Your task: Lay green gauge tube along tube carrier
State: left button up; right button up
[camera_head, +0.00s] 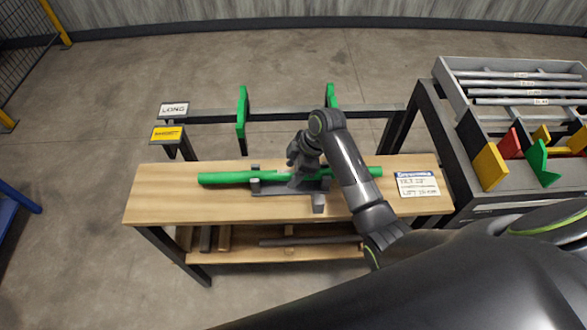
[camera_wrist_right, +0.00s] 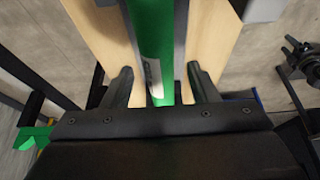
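The long green gauge tube (camera_head: 222,178) lies left to right along the wooden bench (camera_head: 150,206), over a dark grey holder (camera_head: 268,188). My right gripper (camera_head: 299,172) is over the tube's middle and hides part of it. In the right wrist view the green tube (camera_wrist_right: 153,35) runs between the two fingers of my right gripper (camera_wrist_right: 162,86). The fingers are spread, with a gap on each side of the tube. A dark rail with two green uprights (camera_head: 242,112) (camera_head: 332,95) stands behind the bench. I cannot tell if this is the tube carrier. My left gripper is out of view.
A "LONG" sign (camera_head: 174,109) and a yellow sign (camera_head: 167,134) stand at the rail's left end. A white label card (camera_head: 417,185) lies at the bench's right. The bench's left end is clear.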

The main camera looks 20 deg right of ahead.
jog(key=p+v, duration=0.2)
jog(key=v, duration=1.5)
jog(key=shift+r, duration=0.2)
